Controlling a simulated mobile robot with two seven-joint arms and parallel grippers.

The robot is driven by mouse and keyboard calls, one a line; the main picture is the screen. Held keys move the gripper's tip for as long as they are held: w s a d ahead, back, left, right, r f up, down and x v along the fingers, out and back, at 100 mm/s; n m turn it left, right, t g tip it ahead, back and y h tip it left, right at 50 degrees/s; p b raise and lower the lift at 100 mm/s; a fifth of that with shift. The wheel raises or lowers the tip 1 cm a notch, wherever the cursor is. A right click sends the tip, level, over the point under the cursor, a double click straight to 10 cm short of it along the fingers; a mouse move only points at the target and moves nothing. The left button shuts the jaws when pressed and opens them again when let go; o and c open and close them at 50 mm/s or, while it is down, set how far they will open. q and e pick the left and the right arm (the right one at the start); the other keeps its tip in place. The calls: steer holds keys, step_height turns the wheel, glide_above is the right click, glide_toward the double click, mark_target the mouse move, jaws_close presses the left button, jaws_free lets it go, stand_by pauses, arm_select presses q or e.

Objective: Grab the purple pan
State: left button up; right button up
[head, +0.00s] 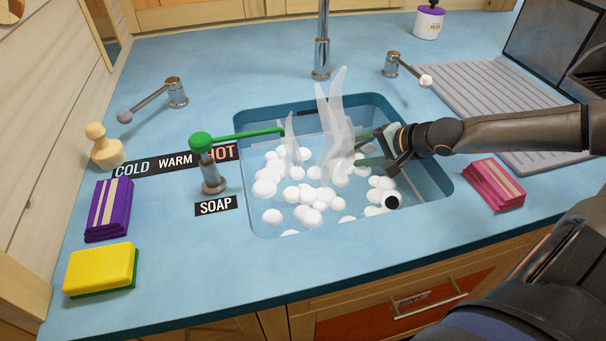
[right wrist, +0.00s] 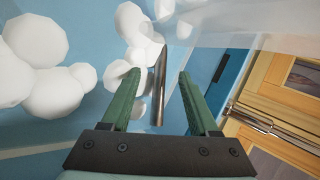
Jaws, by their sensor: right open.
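No purple pan surface can be made out. Foam and steam cover much of the sink (head: 440,187). A round black end with a pale rim (head: 392,201) shows among the bubbles at the sink's front right; I cannot tell whether it belongs to the pan. My right gripper (head: 366,150) reaches in from the right, over or in the foamy water. In the right wrist view, its green fingers (right wrist: 158,76) are apart, and a grey metallic rod (right wrist: 159,85) appears between or beyond them. I cannot tell what the rod is. My left gripper is out of view.
White bubbles (head: 312,196) fill the sink. A green-handled soap tap (head: 209,165) stands at its left, and a tall tap (head: 321,50) behind. A ridged drainer (head: 480,95) is at right.

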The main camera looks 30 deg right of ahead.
mark_target(345, 150)
steer(key=shift+w+f+b, duration=0.45)
steer(key=shift+f+b, duration=0.05)
steer(key=shift+f, duration=0.1)
steer(key=shift+w+a+f+b, duration=0.15)
steer(key=shift+w+f+b, duration=0.15)
steer(key=shift+w+b, duration=0.3)
steer(key=shift+w+a+f+b, duration=0.2)
steer(key=shift+w+b, duration=0.1)
steer(key=shift+b, duration=0.15)
jaws_close()
stand_by(0.4)
steer(key=shift+w+r, duration=0.15)
steer(key=shift+r, duration=0.1)
